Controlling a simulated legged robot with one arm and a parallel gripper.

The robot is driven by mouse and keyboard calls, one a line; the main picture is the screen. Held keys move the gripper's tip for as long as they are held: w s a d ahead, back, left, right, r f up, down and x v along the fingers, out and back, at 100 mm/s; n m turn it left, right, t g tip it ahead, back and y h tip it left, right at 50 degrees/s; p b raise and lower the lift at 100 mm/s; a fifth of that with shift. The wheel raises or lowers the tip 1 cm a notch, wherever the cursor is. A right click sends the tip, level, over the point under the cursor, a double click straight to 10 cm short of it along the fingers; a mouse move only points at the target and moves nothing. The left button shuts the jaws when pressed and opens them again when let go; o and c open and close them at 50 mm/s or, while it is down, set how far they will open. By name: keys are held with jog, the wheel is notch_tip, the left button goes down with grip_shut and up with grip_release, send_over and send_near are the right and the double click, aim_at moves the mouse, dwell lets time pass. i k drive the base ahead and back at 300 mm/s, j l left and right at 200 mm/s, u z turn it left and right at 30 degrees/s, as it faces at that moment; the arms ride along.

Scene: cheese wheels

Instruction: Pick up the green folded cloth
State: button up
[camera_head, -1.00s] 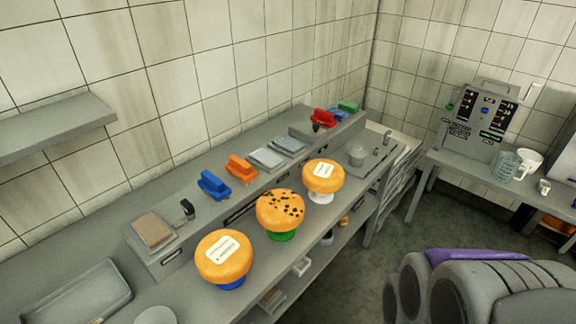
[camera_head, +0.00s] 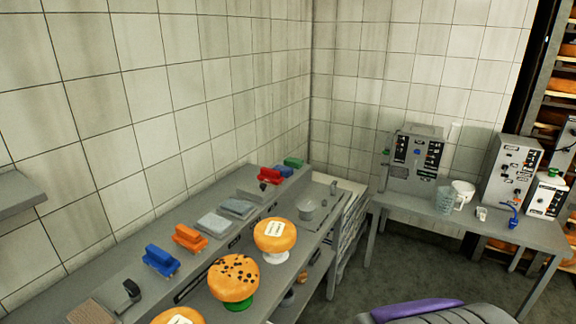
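A small green item (camera_head: 293,162) lies at the far end of the raised ledge, near the wall corner. It is too small for me to tell whether it is a folded cloth or a brush-like block. Two flat grey folded cloths lie on the same ledge, one nearer (camera_head: 213,222) and one farther (camera_head: 237,208). No clearly green folded cloth shows. My gripper's fingers are not in view; a grey rounded part with a purple strip shows at the lower right and seems to be mine.
Red (camera_head: 269,175), orange (camera_head: 189,237) and blue (camera_head: 160,261) blocks stand on the ledge. Cheese wheels on stands, one speckled (camera_head: 233,278) and one labelled (camera_head: 274,235), line the counter's front. A side table (camera_head: 470,224) holds machines and jugs. Open floor lies between.

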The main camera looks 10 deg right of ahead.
aim_at(296, 163)
jog(key=k+u, duration=0.35)
jog(key=k+j+u, duration=0.15)
jog(key=k+u, duration=0.15)
jog(key=i+l+u, duration=0.1)
jog(key=u, duration=0.3)
jog(key=l+u, duration=0.15)
jog(key=u, duration=0.25)
jog(key=i+l+u, duration=0.1)
jog(key=u, duration=0.3)
jog(key=l+u, duration=0.25)
jog(key=u, duration=0.15)
jog(key=l, duration=2)
jog(key=k+l, duration=0.1)
jog(key=l, duration=3.95)
